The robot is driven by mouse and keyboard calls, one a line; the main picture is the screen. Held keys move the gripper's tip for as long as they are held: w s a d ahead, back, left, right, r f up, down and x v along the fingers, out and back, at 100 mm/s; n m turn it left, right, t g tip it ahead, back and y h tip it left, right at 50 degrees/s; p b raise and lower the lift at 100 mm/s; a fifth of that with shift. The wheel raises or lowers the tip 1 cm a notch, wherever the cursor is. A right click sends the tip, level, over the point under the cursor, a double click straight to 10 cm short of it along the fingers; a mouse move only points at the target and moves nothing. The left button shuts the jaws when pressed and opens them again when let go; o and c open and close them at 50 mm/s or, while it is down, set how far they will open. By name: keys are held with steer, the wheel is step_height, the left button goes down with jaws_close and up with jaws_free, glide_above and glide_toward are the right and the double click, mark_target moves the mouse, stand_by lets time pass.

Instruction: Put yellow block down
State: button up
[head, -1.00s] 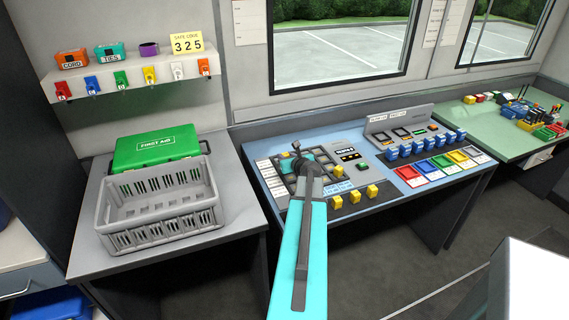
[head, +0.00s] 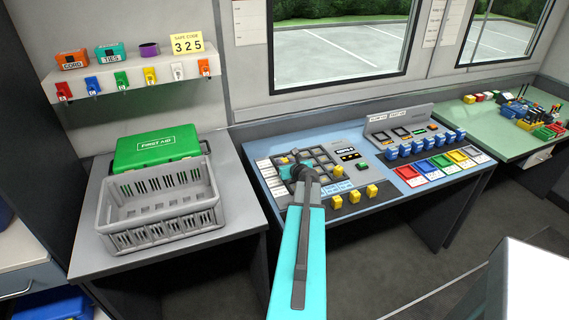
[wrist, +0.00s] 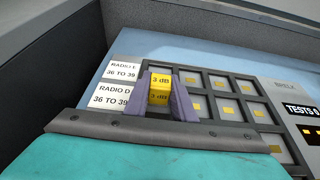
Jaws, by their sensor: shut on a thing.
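In the wrist view, my gripper (wrist: 168,98) is shut on a yellow block (wrist: 160,82) marked "3 dB". The block sits between the two purple-grey fingers, in front of the grid panel (wrist: 222,85) and beside the labels Radio E and Radio D. I cannot tell whether the block touches the panel. In the head view, my arm reaches over the blue console (head: 262,150) to its grid, and the arm hides the gripper's tips and the held block. Other yellow blocks (head: 354,197) stand in a row at the console's front.
A grey basket (head: 160,230) and a green first aid box (head: 156,148) stand on the left table. Blue blocks (head: 425,143) and coloured trays (head: 445,165) are on the console's right. A raised display unit (head: 402,122) stands at its back.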

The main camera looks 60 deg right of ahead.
steer(key=shift+f, duration=0.1)
steer(key=o, duration=1.1)
steer(key=shift+c, duration=0.2)
steer(key=shift+r, duration=0.2)
steer(key=shift+b+v, duration=1)
steer(key=shift+v, duration=5)
